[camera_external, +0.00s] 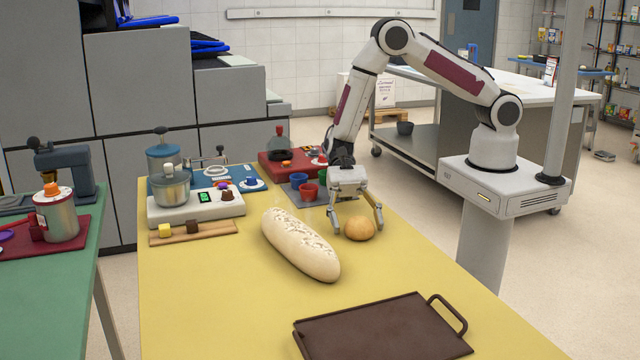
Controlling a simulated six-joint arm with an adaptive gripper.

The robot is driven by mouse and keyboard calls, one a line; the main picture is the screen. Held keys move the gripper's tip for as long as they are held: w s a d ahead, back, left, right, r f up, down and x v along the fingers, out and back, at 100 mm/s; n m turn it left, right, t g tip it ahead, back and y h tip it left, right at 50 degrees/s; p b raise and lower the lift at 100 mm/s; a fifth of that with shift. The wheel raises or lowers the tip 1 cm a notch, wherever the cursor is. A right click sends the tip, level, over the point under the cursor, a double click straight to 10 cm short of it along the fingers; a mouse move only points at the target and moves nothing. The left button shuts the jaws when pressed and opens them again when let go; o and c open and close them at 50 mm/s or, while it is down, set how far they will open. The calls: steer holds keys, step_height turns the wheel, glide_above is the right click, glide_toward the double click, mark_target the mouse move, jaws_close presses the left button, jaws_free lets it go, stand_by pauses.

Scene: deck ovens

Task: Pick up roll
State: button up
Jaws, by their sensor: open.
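A small round golden-brown roll (360,228) lies on the yellow table. My gripper (358,226) points down over it with its fingers spread. One finger is on the left of the roll and the other is on the right, near its side. The jaws are open, and I cannot tell whether either finger touches the roll. The roll rests on the table top.
A long floured loaf (300,245) lies close to the left of the roll. A dark brown tray (380,330) with a handle is at the front of the yellow table (210,300). Cups (308,192) and small machines stand behind. The table's right side is clear.

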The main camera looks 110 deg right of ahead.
steer(key=c, duration=1.1)
steer(key=shift+r, duration=0.15)
steer(key=shift+r, duration=4.85)
